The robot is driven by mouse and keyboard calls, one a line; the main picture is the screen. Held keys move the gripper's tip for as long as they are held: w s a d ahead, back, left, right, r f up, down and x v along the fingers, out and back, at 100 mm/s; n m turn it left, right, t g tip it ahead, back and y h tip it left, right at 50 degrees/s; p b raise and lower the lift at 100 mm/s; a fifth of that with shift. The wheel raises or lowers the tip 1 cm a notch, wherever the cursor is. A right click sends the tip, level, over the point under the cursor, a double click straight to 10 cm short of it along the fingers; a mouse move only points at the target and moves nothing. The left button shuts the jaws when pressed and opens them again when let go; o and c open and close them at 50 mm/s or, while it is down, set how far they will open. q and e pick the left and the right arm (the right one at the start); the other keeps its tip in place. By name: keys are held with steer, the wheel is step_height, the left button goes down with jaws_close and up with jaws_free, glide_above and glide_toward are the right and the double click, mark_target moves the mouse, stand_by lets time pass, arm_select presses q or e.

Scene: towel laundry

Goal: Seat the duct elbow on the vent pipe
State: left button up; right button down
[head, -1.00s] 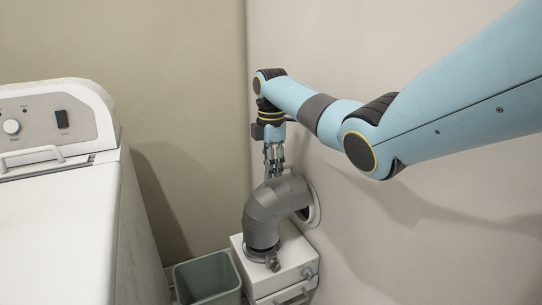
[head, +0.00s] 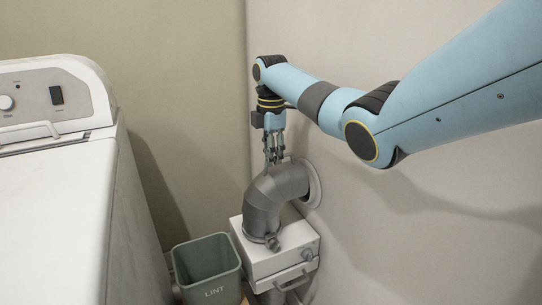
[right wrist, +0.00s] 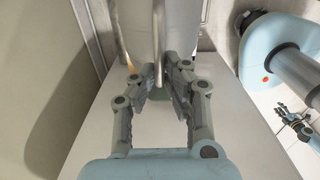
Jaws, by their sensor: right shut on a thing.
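The grey duct elbow (head: 268,196) is in the middle of the head view. Its lower end is at the collar (head: 274,243) on top of the white box (head: 285,262); any vent pipe inside is hidden. Its upper end faces the round wall flange (head: 315,183); I cannot tell if they touch. My right gripper (head: 273,160) comes down from above and is shut on the elbow's upper part. In the right wrist view, the right gripper's fingers (right wrist: 155,78) meet at the grey elbow (right wrist: 143,25). What seems to be my left gripper (right wrist: 288,115) shows small at the right.
A white washer (head: 50,210) stands at the left. A grey-green bin marked LINT (head: 210,290) stands between the washer and the box. The wall (head: 430,240) is close on the right. The floor gap around the bin is narrow.

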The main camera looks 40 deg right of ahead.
mark_target(271, 173)
steer(key=shift+f, duration=0.1)
steer(key=shift+f+b, duration=0.4)
steer(key=shift+f, duration=1)
steer(key=c, duration=1.3)
jaws_free()
steer(key=shift+c, duration=0.2)
step_height(271, 173, up, 12)
